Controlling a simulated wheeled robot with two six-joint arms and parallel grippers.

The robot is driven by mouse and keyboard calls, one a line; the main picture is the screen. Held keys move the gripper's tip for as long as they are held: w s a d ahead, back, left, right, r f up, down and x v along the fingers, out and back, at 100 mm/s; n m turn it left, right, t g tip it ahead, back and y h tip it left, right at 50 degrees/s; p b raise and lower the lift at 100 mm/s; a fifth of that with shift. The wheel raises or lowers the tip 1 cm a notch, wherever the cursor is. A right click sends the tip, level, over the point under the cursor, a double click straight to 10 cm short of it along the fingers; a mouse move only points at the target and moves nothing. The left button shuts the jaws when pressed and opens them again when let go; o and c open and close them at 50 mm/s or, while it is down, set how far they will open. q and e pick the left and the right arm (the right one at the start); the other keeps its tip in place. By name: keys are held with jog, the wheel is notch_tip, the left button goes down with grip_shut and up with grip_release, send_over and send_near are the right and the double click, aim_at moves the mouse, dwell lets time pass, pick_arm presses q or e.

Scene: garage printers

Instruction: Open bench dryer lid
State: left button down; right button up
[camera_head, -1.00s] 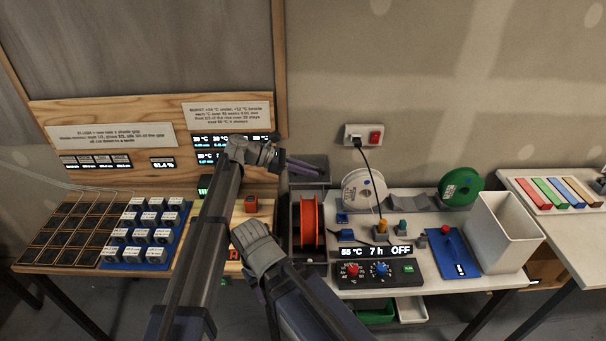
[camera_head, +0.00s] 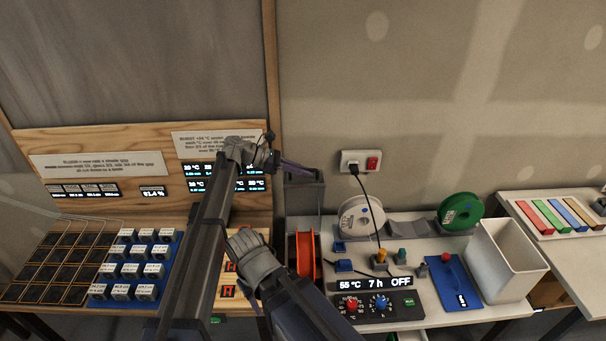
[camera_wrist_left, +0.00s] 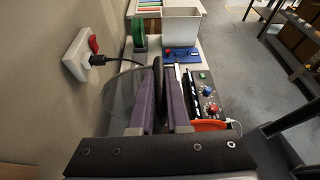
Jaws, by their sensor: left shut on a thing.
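The bench dryer holds an orange spool (camera_head: 306,257) at the left end of the right bench, and its front panel (camera_head: 375,302) reads 55 °C, 7 h, OFF. The grey dryer lid (camera_head: 305,197) stands steeply raised at the back, leaving the spool exposed. My left gripper (camera_head: 297,168) is at the lid's top edge, shut on it. In the left wrist view, its purple fingers (camera_wrist_left: 160,106) close around a dark edge. My right arm seems to show low in the head view; I cannot make out its fingers.
A wall socket (camera_head: 361,161) with a black cable is right of the lid. White (camera_head: 361,217) and green (camera_head: 461,212) spools, a white bin (camera_head: 507,262) and a blue plate (camera_head: 452,283) stand on the bench. A blue tray of blocks (camera_head: 99,292) is at left.

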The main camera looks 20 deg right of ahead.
pick_arm(q)
jog(key=shift+w+d, duration=0.2)
jog(key=shift+w, duration=0.45)
jog(key=shift+w+d, duration=0.15)
jog(key=shift+w, duration=0.45)
jog(key=c, duration=0.9)
grip_release()
jog(key=shift+a+r, duration=0.1)
jog(key=p+v, duration=0.3)
jog(key=v, duration=0.4)
jog(key=shift+a+r, duration=0.15)
jog(key=shift+a, duration=0.1)
